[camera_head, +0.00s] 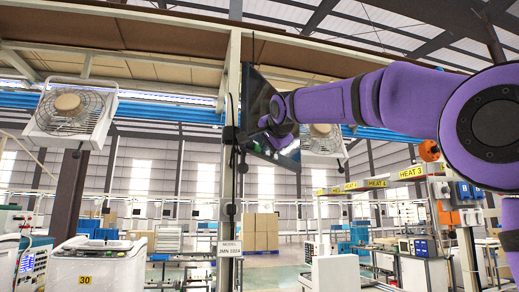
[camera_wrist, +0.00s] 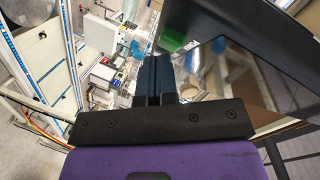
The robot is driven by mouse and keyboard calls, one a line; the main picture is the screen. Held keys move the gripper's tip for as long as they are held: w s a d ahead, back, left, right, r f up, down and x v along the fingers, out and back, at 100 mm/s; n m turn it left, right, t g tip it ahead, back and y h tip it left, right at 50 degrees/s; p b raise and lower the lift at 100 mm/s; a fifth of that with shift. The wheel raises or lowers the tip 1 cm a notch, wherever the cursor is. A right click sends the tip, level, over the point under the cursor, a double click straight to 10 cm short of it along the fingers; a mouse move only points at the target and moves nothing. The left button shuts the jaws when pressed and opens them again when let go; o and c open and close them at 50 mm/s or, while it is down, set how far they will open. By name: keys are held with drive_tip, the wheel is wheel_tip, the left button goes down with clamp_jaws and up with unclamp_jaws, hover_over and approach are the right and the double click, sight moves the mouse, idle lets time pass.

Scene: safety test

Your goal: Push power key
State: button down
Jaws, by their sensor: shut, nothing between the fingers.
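A dark, tilted monitor-like panel (camera_head: 258,92) is fixed to the pale upright post in the head view. In the wrist view its dark surface (camera_wrist: 262,95) fills the right side and shows reflections. I cannot make out a power key in either view. My gripper (camera_wrist: 155,58) is shut and empty, its two dark fingers side by side. The fingers are beside the panel's left edge in the wrist view; I cannot tell whether they touch it. In the head view my purple arm reaches in from the right and ends at the panel, covering part of it.
The pale post (camera_head: 230,150) stands left of the panel. A white washing machine (camera_head: 92,262) is at lower left. Fans (camera_head: 72,108) hang above. Stacked boxes (camera_head: 260,232) stand farther back. A steel frame (camera_wrist: 50,60) is at left in the wrist view.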

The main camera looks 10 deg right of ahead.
drive_tip(key=shift+w+a, duration=0.15)
idle(0.4)
drive_tip(key=shift+s+d, duration=0.3)
drive_tip(key=s+d, duration=0.4)
drive_tip(key=shift+d, duration=0.15)
idle(0.6)
